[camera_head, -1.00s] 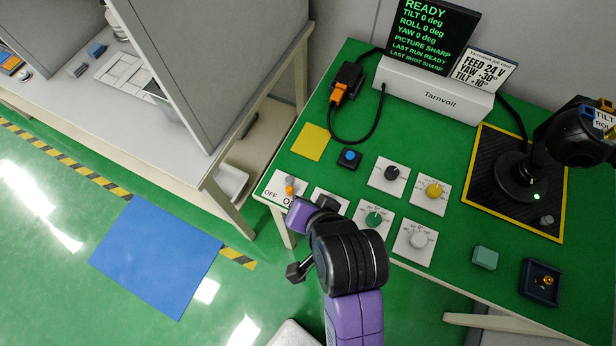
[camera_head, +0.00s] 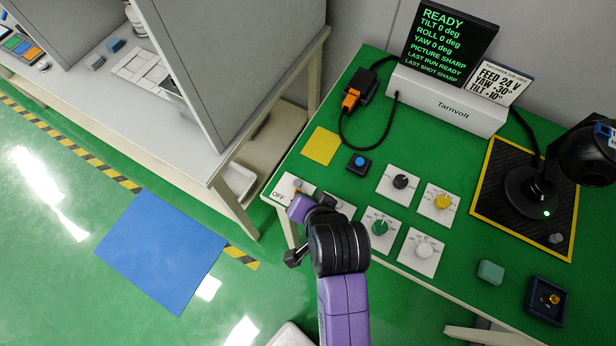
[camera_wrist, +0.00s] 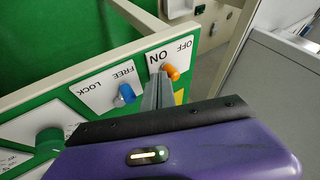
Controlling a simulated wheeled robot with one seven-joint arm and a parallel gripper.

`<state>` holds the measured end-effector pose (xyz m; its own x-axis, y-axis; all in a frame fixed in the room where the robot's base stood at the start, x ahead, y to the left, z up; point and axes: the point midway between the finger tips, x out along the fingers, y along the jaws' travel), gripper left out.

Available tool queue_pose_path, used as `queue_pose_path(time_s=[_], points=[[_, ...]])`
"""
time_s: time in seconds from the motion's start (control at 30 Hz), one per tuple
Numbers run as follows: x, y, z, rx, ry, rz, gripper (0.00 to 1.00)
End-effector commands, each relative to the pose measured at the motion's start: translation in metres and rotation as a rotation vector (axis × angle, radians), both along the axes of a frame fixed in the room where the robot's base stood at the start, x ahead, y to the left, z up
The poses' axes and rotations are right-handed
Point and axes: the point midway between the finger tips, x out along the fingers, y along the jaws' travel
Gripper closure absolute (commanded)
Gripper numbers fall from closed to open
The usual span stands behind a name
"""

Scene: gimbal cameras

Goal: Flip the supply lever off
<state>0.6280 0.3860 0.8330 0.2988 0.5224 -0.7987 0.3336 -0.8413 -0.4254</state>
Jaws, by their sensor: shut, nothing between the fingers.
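The supply lever has an orange tip, seen in the wrist view (camera_wrist: 172,73). It stands on a white plate (camera_wrist: 193,47) marked OFF and ON at the green table's corner. In the head view the plate (camera_head: 281,191) shows its OFF mark, while my gripper covers much of the rest. My gripper (camera_wrist: 157,91) is shut and empty. Its grey fingers are right beside the orange tip in the wrist view, and I cannot tell whether they touch. Which way the lever leans is not clear.
A blue lever (camera_wrist: 124,95) on a FREE/LOCK plate is close beside. Several knobs, including a black one (camera_head: 401,181) and a yellow one (camera_head: 443,202), stand nearby. The screen (camera_head: 449,42) reads READY. A grey partition (camera_head: 235,70) stands left of the green table.

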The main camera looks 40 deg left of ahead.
Motion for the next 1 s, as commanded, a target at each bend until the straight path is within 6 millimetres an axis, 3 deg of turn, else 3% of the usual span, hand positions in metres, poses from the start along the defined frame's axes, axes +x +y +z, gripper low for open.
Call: queue_pose_path(time_s=[0.67, 1.0], points=[[-0.008, 0.005, 0.002, -0.001, 0.001, -0.127, 1.00], [-0.020, 0.015, 0.003, -0.001, -0.003, -0.342, 1.00]])
